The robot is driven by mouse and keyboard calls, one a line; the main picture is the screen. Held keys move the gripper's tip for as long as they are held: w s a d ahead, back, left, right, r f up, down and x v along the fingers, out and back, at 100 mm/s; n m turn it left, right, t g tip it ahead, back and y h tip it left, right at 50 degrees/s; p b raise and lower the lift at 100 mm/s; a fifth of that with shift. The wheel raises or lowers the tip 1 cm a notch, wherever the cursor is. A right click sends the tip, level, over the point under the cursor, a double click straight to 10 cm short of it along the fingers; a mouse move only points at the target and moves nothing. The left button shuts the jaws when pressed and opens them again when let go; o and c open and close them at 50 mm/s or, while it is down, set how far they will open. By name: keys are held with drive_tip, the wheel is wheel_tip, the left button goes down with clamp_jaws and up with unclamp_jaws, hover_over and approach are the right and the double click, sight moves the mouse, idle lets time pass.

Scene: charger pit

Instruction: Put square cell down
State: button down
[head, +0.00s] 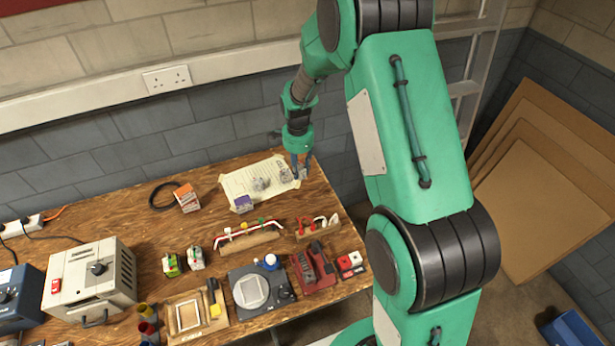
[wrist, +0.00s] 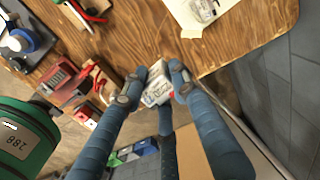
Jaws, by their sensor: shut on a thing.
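The square cell (wrist: 157,93), a pale block with red and dark print, is between my fingertips. My gripper (wrist: 156,82) is shut on it, one finger on each side. In the head view my gripper (head: 301,164) points down over the right end of the cream paper sheet (head: 235,184), near the back right of the wooden bench (head: 130,235). The held cell is small and partly hidden there. I cannot tell whether it touches the bench. Another pale cell (wrist: 204,9) lies on the sheet in the wrist view.
A wooden tray with red-handled tools (head: 318,226) stands in front of my gripper. An orange box (head: 187,198) is to the left. Bare wood lies around the sheet; the bench edge is close on the right.

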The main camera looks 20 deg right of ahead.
drive_tip(key=s+d+m, duration=0.2)
drive_tip(key=s+d, duration=0.2)
drive_tip(key=d, duration=0.2)
drive_tip(key=f, duration=1)
drive_tip(key=shift+w+a, duration=0.3)
drive_tip(key=shift+a, duration=0.05)
drive_tip(key=w+b, duration=0.1)
drive_tip(key=w, duration=0.4)
drive_tip(key=w+d+f+b, duration=0.1)
drive_tip(key=w, duration=0.4)
drive_tip(key=w+d+b, duration=0.1)
drive_tip(key=w, duration=0.4)
drive_tip(key=shift+d+f, duration=0.15)
drive_tip(key=shift+f, duration=0.1)
drive_tip(key=shift+w, duration=0.3)
drive_tip(key=shift+w+d+f+b, duration=0.1)
drive_tip(key=shift+f+b, duration=0.45)
drive_tip(key=shift+f, duration=1.25)
